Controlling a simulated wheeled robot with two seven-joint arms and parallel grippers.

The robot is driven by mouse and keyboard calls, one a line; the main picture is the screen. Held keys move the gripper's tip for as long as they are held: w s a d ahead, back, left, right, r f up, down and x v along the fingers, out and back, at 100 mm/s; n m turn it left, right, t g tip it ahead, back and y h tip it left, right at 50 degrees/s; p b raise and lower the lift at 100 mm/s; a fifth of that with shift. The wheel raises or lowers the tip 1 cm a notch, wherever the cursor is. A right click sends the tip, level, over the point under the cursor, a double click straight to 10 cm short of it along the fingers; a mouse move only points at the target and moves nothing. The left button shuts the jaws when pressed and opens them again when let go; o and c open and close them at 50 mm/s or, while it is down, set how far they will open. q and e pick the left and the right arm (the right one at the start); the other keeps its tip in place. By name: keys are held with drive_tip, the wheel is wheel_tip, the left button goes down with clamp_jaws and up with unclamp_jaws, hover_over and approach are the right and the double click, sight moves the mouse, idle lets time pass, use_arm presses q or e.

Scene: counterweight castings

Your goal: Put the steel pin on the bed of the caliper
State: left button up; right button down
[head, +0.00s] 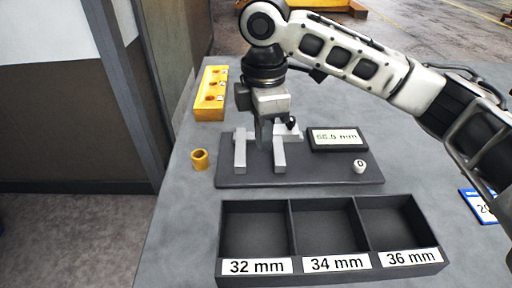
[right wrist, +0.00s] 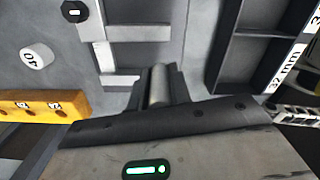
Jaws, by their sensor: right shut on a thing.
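The caliper lies on the table as a dark base plate (head: 330,175) with two light grey uprights (head: 240,152) and a display at its right. My right gripper (head: 264,143) points down over the caliper, with its fingertips around the gap between the uprights. In the right wrist view its fingers (right wrist: 160,95) are shut on the steel pin (right wrist: 158,84), a light grey cylinder. The head view does not show the pin clearly, and whether it touches the bed cannot be told. My left gripper is out of view.
A black tray (head: 290,238) with three empty compartments, labelled 32, 34 and 36 mm, stands in front of the caliper. A brass ring (head: 200,159) stands left of it. A yellow block (head: 210,112) with holes lies at the back left. A blue-edged card (head: 480,207) lies right.

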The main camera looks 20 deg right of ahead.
sight(256, 161)
drive_tip(key=shift+w+a+f, duration=0.2)
drive_tip(key=shift+w+f, duration=0.8)
drive_tip(key=shift+f, duration=0.1)
drive_tip(key=shift+w+f, duration=0.15)
drive_tip(key=shift+f, duration=0.8)
drive_tip(key=shift+w+f, duration=0.15)
drive_tip(key=shift+f, duration=0.75)
drive_tip(key=shift+f, duration=0.1)
drive_tip(key=c, duration=1.3)
unclamp_jaws()
wheel_tip(256, 161, up, 12)
drive_tip(key=shift+r, duration=0.1)
